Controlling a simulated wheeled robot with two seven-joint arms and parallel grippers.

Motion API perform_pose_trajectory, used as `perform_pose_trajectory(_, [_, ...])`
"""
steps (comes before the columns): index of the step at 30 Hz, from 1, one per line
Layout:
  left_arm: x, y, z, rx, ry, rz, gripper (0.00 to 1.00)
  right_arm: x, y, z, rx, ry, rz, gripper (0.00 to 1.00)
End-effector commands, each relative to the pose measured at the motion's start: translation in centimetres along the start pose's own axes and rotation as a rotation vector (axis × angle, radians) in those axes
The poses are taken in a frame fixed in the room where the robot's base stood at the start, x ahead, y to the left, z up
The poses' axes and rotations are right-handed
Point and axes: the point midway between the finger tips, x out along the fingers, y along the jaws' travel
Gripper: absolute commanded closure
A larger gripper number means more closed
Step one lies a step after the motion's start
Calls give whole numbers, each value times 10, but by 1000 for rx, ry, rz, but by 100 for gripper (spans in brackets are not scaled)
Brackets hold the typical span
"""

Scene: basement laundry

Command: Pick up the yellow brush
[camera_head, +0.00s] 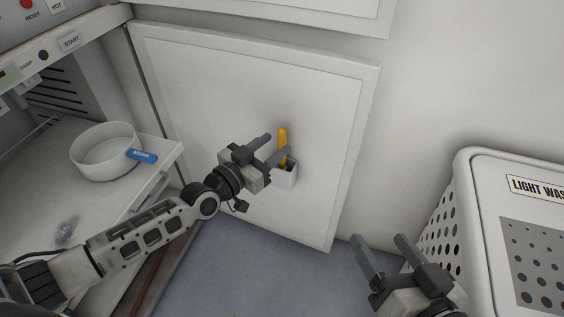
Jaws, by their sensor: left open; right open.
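The yellow brush (283,138) stands upright with its handle sticking up out of a small white holder (287,179) on the front of a white cabinet door. Its lower part is hidden by my gripper and the holder. My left gripper (273,147) is open, its two dark fingers close around the brush handle in the picture. I cannot tell whether they touch it. My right gripper (381,249) is open and empty at the lower right, beside the laundry basket.
A white perforated laundry basket (440,228) labelled "LIGHT WAS…" stands at the right. At the left, a white bowl (92,158) and a blue object (142,156) sit on a white surface. The cabinet door (225,85) is behind the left gripper. Grey floor lies below.

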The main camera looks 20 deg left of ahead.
Motion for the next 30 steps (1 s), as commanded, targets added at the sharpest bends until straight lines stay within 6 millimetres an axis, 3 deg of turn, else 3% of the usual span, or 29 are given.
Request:
perform_pose_trajectory(3, [12,1,1,-3,1,0,56,1,-1,-3,16,18,-10,33])
perform_pose_trajectory(11, [14,1,1,-2,-2,1,56,0,-4,-11,23,36,-16,33])
perform_pose_trajectory(15, [14,1,0,-2,-1,1,95,0,-4,-10,22,36,-15,33])
perform_pose_trajectory(16, [14,1,0,-2,-1,1,100,0,-4,-10,22,35,-15,33])
perform_pose_trajectory(30, [11,2,-8,-2,-1,1,100,0,-3,-12,2,22,-3,33])
